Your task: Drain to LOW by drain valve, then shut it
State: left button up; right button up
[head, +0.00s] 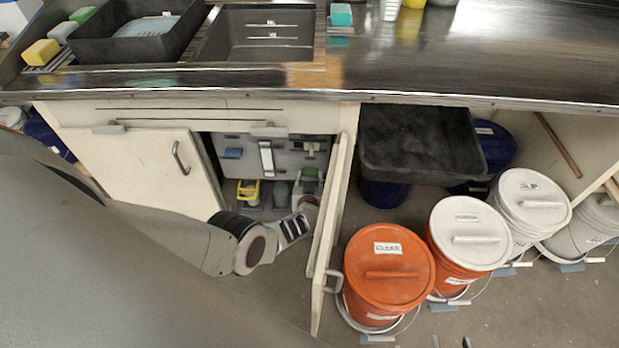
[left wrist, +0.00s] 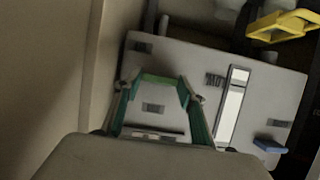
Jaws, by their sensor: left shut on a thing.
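My left gripper (head: 307,182) reaches into the open cabinet under the sink. In the left wrist view its fingers (left wrist: 160,95) are closed around a green handle (left wrist: 162,80) in front of a grey panel (left wrist: 205,68). The green handle also shows in the head view (head: 309,172); the valve body behind it is hidden. A white upright gauge strip (head: 266,157) is on the panel, its level not readable. A blue handle (head: 233,153) and a yellow handle (head: 248,190) are apart from the gripper. Two small tips of my right gripper (head: 451,341) show, spread apart, at the bottom edge.
The open cabinet door (head: 333,215) stands close right of my left gripper. An orange bucket labelled CLEAR (head: 388,270), a white-lidded bucket (head: 469,233) and more buckets stand on the floor to the right. The sink counter (head: 480,50) is above.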

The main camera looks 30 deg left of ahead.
pick_arm(q)
jog(key=shift+w+r, duration=0.1)
dwell(0.3)
jog(key=o, duration=1.1)
